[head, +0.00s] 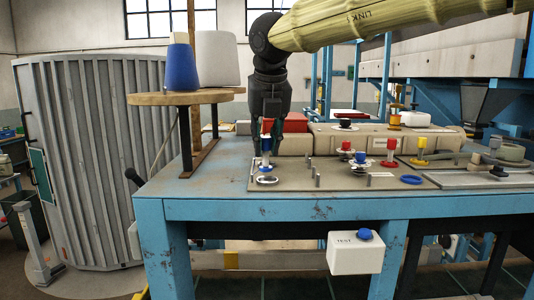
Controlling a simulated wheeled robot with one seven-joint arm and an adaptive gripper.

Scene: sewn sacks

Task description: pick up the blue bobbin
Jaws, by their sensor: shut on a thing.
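The blue bobbin (266,146) is small and upright, at the left end of the brown board on the blue bench. My gripper (266,137) points straight down from above and is shut on the bobbin, with its fingers on either side. A white disc with a dark centre (267,179) lies just below the bobbin in the picture. I cannot tell whether the bobbin still touches the board.
Red bobbins (391,147) and a yellow bobbin (421,148) stand to the right, with a blue ring (411,180) in front. A round wooden shelf (185,97) bearing blue and white cones stands close at the left. Small pegs rise from the board.

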